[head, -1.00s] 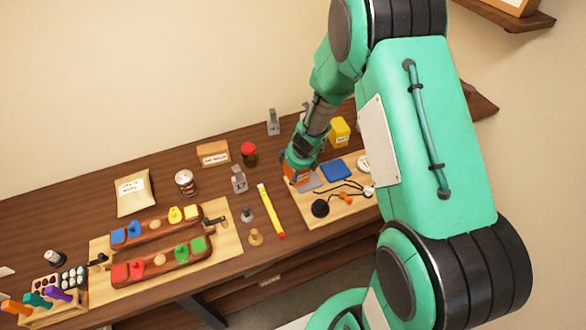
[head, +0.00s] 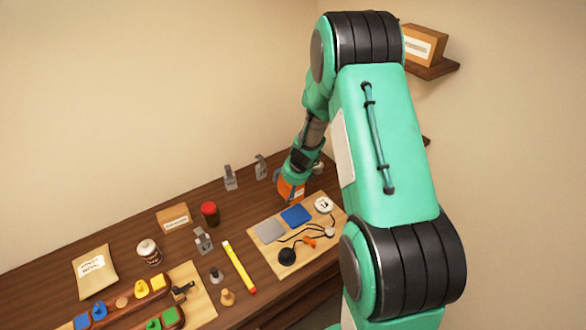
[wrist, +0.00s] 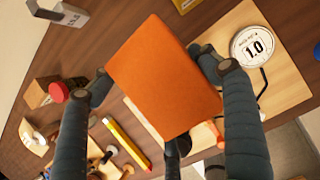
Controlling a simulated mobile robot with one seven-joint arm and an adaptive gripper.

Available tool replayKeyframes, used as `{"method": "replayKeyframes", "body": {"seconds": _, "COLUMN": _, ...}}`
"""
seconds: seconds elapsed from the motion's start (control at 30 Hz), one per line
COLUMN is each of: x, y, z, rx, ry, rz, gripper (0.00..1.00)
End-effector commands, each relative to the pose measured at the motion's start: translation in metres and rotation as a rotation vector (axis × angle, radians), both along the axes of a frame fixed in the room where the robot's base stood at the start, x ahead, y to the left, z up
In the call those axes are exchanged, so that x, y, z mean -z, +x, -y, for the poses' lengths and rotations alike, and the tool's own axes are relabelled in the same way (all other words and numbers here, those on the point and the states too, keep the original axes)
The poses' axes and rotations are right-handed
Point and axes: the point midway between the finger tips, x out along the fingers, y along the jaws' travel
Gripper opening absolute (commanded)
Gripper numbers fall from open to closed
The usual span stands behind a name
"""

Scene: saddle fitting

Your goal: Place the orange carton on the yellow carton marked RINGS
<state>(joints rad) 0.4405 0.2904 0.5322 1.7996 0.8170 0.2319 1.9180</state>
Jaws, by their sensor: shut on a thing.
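My gripper (wrist: 160,92) is shut on the orange carton (wrist: 165,77), whose broad face fills the middle of the wrist view between the dark fingers. In the head view the orange carton (head: 287,189) hangs below my gripper (head: 289,180) near the back edge of the wooden board. A yellow carton (wrist: 186,4) shows only as an edge at the top of the wrist view. Its RINGS marking cannot be read. In the head view my arm hides it.
A wooden board (head: 262,259) holds a blue pad (head: 296,215), a grey pad (head: 269,231), a white disc (head: 323,205) and cables. A red-lidded jar (head: 209,213), grey metal brackets (head: 230,178) and a yellow marker (head: 239,267) stand or lie to the left.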

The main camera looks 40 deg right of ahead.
Motion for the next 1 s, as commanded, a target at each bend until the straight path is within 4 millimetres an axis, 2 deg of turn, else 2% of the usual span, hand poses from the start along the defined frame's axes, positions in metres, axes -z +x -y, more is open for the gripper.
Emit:
{"method": "replayKeyframes", "body": {"seconds": 0.03, "x": -0.009, "y": -0.001, "z": 0.013, "rx": 0.007, "ry": 0.0, "rz": 0.0, "gripper": 0.37}}
{"method": "replayKeyframes", "body": {"seconds": 0.1, "x": -0.013, "y": -0.002, "z": 0.026, "rx": 0.01, "ry": -0.002, "rz": 0.0, "gripper": 0.37}}
{"method": "replayKeyframes", "body": {"seconds": 0.3, "x": -0.02, "y": -0.004, "z": 0.044, "rx": 0.012, "ry": -0.003, "rz": -0.001, "gripper": 0.37}}
{"method": "replayKeyframes", "body": {"seconds": 0.77, "x": -0.02, "y": -0.003, "z": 0.046, "rx": 0.013, "ry": -0.003, "rz": -0.001, "gripper": 0.37}}
{"method": "replayKeyframes", "body": {"seconds": 1.0, "x": -0.018, "y": 0.013, "z": 0.053, "rx": 0.012, "ry": -0.003, "rz": -0.002, "gripper": 0.37}}
